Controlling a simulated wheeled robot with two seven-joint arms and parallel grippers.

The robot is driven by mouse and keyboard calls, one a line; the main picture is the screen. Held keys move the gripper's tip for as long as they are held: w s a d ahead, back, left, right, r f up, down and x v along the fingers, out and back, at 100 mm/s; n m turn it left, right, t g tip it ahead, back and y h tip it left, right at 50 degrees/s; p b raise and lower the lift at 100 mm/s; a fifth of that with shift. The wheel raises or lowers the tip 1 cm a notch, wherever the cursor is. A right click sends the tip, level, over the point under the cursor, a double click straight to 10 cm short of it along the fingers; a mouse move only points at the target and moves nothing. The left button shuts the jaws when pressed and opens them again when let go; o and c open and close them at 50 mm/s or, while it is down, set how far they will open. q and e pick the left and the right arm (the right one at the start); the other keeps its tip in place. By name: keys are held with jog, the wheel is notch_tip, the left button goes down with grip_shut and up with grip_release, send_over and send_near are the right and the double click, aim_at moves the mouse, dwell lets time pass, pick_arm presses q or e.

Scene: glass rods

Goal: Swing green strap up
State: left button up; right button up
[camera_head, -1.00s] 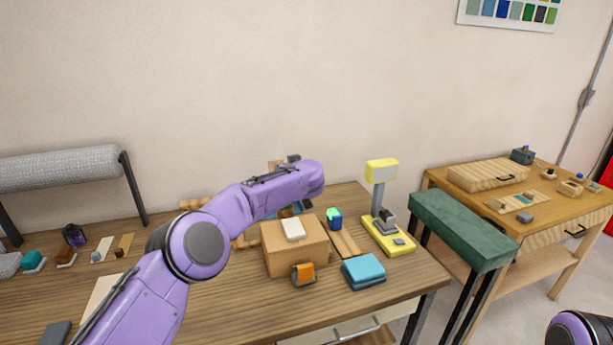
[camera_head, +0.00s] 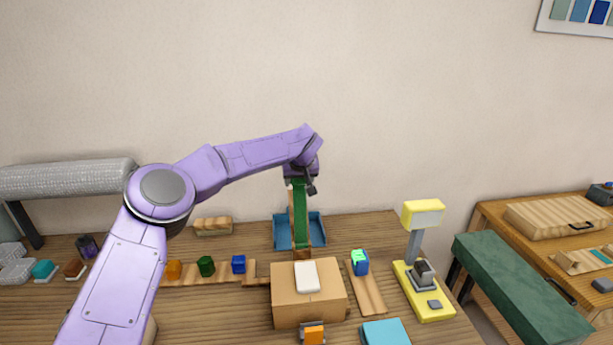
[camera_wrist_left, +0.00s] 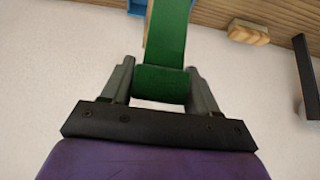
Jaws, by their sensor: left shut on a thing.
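The green strap (camera_head: 300,213) stands upright behind the cardboard box, with its lower end at a small wooden piece (camera_head: 302,254) and a blue tray (camera_head: 283,232) around or behind it. My left gripper (camera_head: 300,184) is at the top end of the strap, pointing down. In the left wrist view the strap (camera_wrist_left: 168,40) runs away from me, and its near end sits between the two fingers of my left gripper (camera_wrist_left: 161,88), which are shut on it. My right gripper is not in view.
The cardboard box (camera_head: 297,311) with a white block (camera_head: 307,276) stands in front of the strap. A yellow stand (camera_head: 424,293) is to the right. Orange, green and blue pieces (camera_head: 206,266) sit on a wooden strip to the left.

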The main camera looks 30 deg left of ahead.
pick_arm(q)
jog(key=shift+s+f, duration=0.1)
jog(key=shift+f, duration=0.65)
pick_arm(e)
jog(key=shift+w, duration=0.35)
pick_arm(q)
jog(key=o, duration=1.4)
jog(key=shift+w+a, duration=0.15)
jog(key=shift+w, duration=0.2)
jog(key=shift+b+v, duration=1.55)
jog(key=shift+v, duration=3.7)
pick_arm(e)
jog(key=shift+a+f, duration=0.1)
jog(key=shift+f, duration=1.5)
